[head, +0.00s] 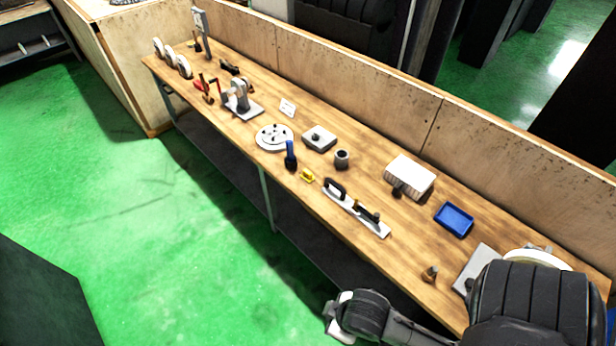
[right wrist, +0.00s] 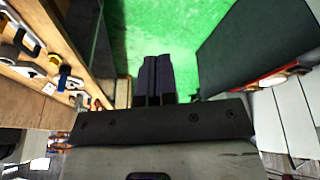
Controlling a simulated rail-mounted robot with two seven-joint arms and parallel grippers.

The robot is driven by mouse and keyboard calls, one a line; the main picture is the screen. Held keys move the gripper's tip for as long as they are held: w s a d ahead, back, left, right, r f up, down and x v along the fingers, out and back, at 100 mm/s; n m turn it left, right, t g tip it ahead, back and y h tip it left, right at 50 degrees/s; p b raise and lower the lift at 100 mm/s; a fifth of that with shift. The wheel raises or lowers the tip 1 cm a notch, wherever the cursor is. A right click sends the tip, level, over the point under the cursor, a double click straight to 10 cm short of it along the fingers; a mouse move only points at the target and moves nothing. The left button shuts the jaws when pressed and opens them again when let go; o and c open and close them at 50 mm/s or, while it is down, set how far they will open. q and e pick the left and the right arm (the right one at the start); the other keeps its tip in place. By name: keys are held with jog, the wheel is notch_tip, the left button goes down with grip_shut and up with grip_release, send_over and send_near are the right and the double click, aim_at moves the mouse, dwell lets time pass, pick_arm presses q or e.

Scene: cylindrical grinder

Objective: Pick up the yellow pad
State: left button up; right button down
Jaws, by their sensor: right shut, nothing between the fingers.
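The yellow pad (head: 308,175) is a small yellow piece near the front edge of the wooden bench, in the middle of the head view. It lies beside a blue-handled tool (head: 290,156) and left of a long grey plate with black handles (head: 356,208). In the right wrist view a small yellow patch (right wrist: 64,71) shows on the bench at the left; I cannot tell if it is the pad. My right gripper (right wrist: 157,62) is shut and empty over the green floor, well away from the pad. My left gripper is not in view.
The bench (head: 400,250) carries a round grey disc (head: 274,138), a grey block (head: 319,138), a dark cup (head: 341,159), a white block (head: 409,176) and a blue tray (head: 454,219). A wooden back panel (head: 390,100) borders it. The green floor (head: 180,240) in front is clear.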

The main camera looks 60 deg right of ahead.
jog(key=c, duration=1.8)
grip_release()
jog(key=o, duration=0.9)
jog(key=shift+s+a, duration=0.1)
